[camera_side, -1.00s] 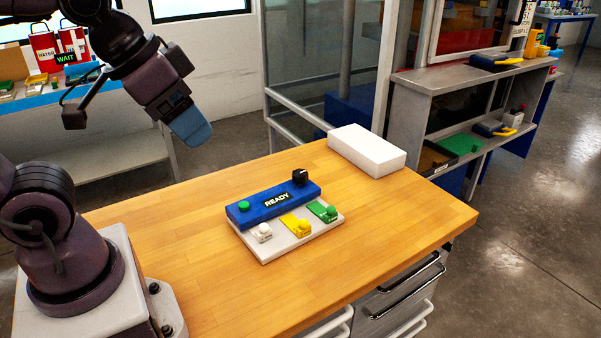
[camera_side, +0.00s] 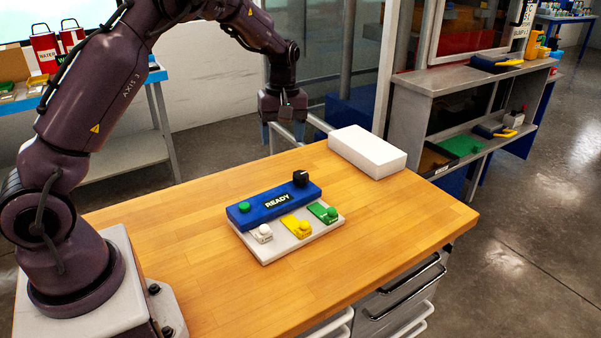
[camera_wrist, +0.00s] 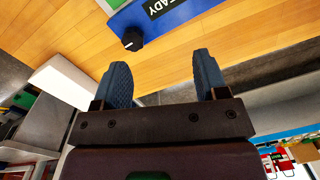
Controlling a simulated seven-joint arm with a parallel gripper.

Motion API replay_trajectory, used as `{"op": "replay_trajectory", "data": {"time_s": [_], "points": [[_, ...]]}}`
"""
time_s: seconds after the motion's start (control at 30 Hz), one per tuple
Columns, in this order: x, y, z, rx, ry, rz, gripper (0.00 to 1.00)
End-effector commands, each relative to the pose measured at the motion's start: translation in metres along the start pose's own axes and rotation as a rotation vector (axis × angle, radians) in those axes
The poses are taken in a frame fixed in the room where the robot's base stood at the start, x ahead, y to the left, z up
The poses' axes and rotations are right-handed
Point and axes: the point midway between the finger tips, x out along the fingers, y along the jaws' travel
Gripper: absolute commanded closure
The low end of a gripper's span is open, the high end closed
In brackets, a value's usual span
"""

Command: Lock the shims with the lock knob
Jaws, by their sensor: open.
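The lock knob (camera_side: 300,177) is a black knob at the right end of the blue bar (camera_side: 250,208), which shows READY and has a green button at its left end. It also shows in the wrist view (camera_wrist: 132,38). Three shims, a white one (camera_side: 261,233), a yellow one (camera_side: 296,226) and a green one (camera_side: 323,212), lie in a row along the front of the white plate (camera_side: 272,255). My gripper (camera_side: 285,132) is open and empty, above and behind the knob near the table's back edge. In the wrist view its blue fingers (camera_wrist: 163,75) stand apart.
A white block (camera_side: 367,150) lies at the table's back right, to the right of my gripper. The wooden table (camera_side: 390,220) is clear right of the plate. A grey shelf (camera_side: 440,80) stands behind the right corner.

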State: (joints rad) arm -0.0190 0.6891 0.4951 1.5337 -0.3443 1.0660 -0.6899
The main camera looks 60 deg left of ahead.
Motion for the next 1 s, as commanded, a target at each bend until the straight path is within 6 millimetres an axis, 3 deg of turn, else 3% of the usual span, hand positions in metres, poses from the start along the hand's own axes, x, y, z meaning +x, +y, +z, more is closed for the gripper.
{"op": "replay_trajectory", "data": {"time_s": [0.1,0.2,0.33,0.57,1.0], "points": [[0.018,0.020,-0.026,-0.201,0.029,-0.018,0.33],[0.016,0.038,-0.038,-0.364,0.046,0.010,0.33],[-0.001,0.053,-0.038,-0.510,0.031,0.061,0.33],[0.006,0.052,-0.035,-0.613,0.014,0.055,0.33],[0.089,0.055,-0.037,-0.609,0.015,0.051,0.33]]}}
